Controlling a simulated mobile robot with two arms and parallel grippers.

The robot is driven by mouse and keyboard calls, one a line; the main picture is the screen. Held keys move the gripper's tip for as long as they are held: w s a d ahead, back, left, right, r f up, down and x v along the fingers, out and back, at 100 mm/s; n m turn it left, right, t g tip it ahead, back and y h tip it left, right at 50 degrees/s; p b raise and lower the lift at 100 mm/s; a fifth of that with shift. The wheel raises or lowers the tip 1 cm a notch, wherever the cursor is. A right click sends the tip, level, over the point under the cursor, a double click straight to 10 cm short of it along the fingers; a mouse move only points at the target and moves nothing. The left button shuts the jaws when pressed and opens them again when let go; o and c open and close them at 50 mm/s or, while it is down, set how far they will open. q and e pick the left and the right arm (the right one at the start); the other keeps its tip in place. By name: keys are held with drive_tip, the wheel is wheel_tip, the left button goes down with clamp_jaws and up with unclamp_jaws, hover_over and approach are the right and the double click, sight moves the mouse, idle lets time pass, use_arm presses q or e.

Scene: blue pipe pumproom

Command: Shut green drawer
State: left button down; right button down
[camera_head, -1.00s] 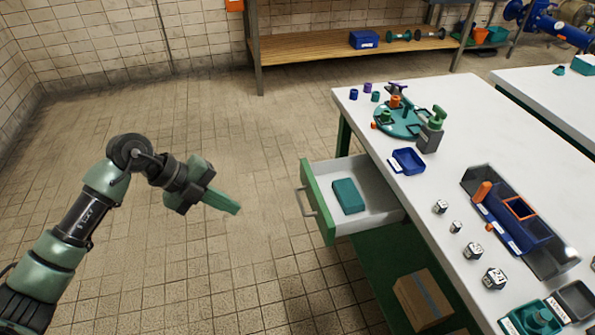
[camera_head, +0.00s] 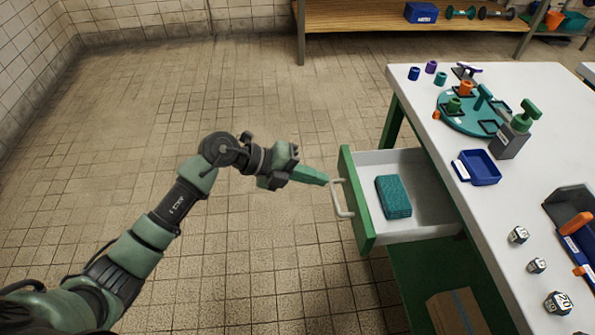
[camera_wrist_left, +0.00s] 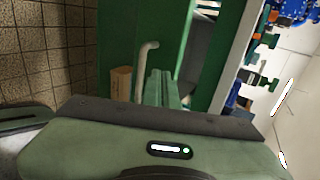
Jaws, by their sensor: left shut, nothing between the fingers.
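The green drawer (camera_head: 357,205) stands pulled out from the white table, with its green front facing left and a pale handle (camera_head: 341,198) on it. A teal block (camera_head: 393,197) lies inside the drawer. My left gripper (camera_head: 325,180) is shut and empty, with its fingertips pointing right, very close to the upper part of the handle; I cannot tell if they touch. In the left wrist view, the shut fingers (camera_wrist_left: 161,88) show beside the handle (camera_wrist_left: 143,65) and in front of the green drawer front. My right gripper is not in view.
The white table (camera_head: 500,215) holds a teal round tray (camera_head: 470,115), a blue tray (camera_head: 478,167), a dispenser (camera_head: 515,132) and several dice-like blocks. A cardboard box (camera_head: 457,312) sits on the green shelf below. The tiled floor left of the drawer is clear.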

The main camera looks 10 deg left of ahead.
sight(350, 181)
use_arm(q)
drive_tip(key=d, duration=0.1)
drive_tip(key=w+d, duration=0.1)
drive_tip(key=d, duration=0.2)
drive_tip(key=shift+w+d+f, duration=0.25)
drive_tip(key=shift+d, duration=0.05)
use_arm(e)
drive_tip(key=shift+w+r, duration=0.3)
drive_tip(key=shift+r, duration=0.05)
